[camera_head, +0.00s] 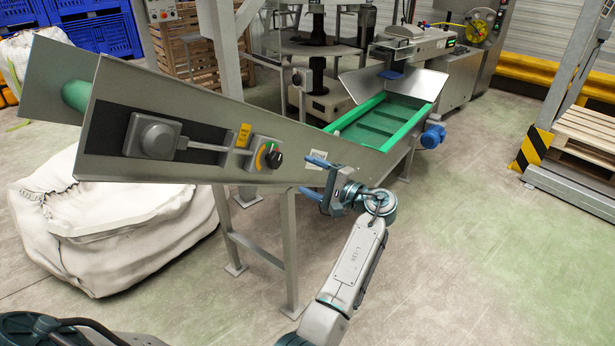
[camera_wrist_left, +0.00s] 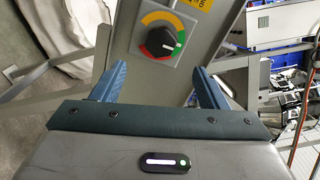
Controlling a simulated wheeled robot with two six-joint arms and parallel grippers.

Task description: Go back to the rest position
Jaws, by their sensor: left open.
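My left gripper (camera_head: 314,177) is in front of the side panel of the conveyor (camera_head: 215,170), to the right of a black rotary knob (camera_head: 273,160) on a coloured dial. Its two blue fingers are spread and point toward the panel, with nothing between them. In the left wrist view the open fingers (camera_wrist_left: 160,86) frame a space just below the knob (camera_wrist_left: 168,38); the gripper stands apart from the knob. The dial around the knob is red, yellow and green. My right gripper is not in view.
A white bulk bag (camera_head: 110,225) lies on the floor at the left. A green belt (camera_head: 375,128) runs at the back. A metal frame with pallets (camera_head: 585,140) stands at the right. The floor at lower right is clear.

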